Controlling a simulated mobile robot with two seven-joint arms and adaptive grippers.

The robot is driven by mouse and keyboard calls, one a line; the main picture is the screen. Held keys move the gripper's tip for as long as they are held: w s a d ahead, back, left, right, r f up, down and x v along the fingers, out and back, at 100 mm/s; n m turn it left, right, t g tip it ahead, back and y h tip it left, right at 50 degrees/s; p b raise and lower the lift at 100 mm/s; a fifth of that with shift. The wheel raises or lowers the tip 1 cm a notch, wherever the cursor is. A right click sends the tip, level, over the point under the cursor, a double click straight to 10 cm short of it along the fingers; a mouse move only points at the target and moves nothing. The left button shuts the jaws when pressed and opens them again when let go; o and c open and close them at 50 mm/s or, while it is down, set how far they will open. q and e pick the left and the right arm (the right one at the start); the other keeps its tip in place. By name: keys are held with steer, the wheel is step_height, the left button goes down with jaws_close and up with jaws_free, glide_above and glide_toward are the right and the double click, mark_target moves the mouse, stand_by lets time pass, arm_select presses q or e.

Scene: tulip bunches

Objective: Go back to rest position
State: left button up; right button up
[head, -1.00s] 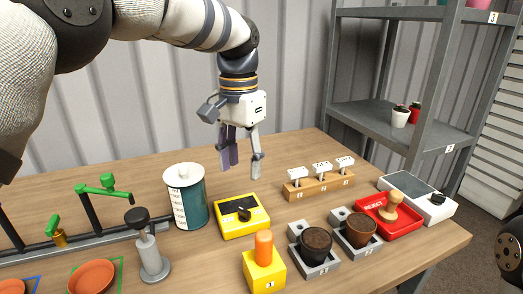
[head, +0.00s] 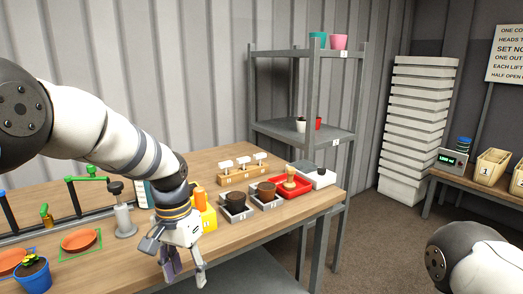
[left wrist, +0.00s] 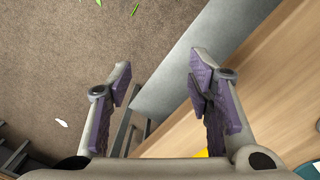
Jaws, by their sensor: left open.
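My left gripper (head: 182,275) hangs, fingers down, by the front edge of the wooden table (head: 120,262) in the head view. Its fingers are apart with nothing between them. The left wrist view shows the two purple-padded fingers (left wrist: 168,95) spread, with floor and the table edge beyond them. My left arm reaches in from the left across the table. My right arm shows only as a white and black link at the lower right; its gripper is out of view.
Dark pots (head: 237,203) and a red tray (head: 290,184) stand further right. A grey shelf (head: 305,130) is behind.

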arm_select(q)
steer(key=s+a+f+n+g, duration=0.1)
steer(key=s+a+f+n, duration=0.15)
steer(key=s+f, duration=1.45)
steer(key=s+a+f+n, duration=0.1)
steer(key=s+a+f, duration=0.1)
steer(key=s, duration=0.9)
steer(key=s+a+f+n, duration=0.1)
steer(key=s+a+f, duration=0.1)
steer(key=s, duration=1)
steer(key=shift+s+a+f+g, duration=0.25)
steer(key=shift+a+f+g, duration=0.1)
steer(key=shift+g, duration=0.05)
